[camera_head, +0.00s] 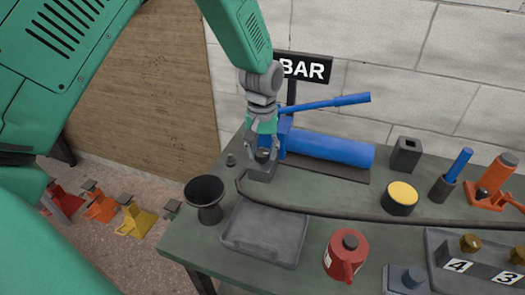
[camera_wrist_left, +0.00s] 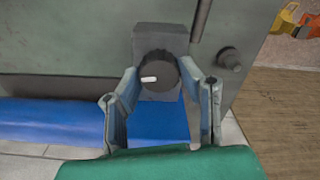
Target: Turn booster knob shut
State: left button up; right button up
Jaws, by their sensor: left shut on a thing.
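The booster knob (camera_wrist_left: 160,70) is a dark round knob with a white pointer mark, on a small grey block (camera_wrist_left: 161,40). In the left wrist view its mark points left. In the head view the knob (camera_head: 263,156) is partly hidden by my fingers, and its block (camera_head: 261,173) stands at the table's back left, by the blue pump. My left gripper (camera_head: 263,149) reaches down from above and is shut on the knob; its fingers (camera_wrist_left: 160,74) lie on either side of it. My right gripper is not in view.
The blue pump cylinder (camera_head: 332,148) with its raised lever (camera_head: 335,103) stands close right of the knob. A black cable (camera_head: 330,211) runs across the table. A black funnel cup (camera_head: 205,193), grey tray (camera_head: 262,237) and red can (camera_head: 346,254) stand nearer the front.

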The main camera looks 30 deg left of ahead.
aim_at(262, 151)
pick_arm(q)
jog(key=shift+w, duration=0.1)
jog(key=o, duration=1.1)
notch_tip(262, 151, up, 12)
jog(key=shift+f, duration=0.1)
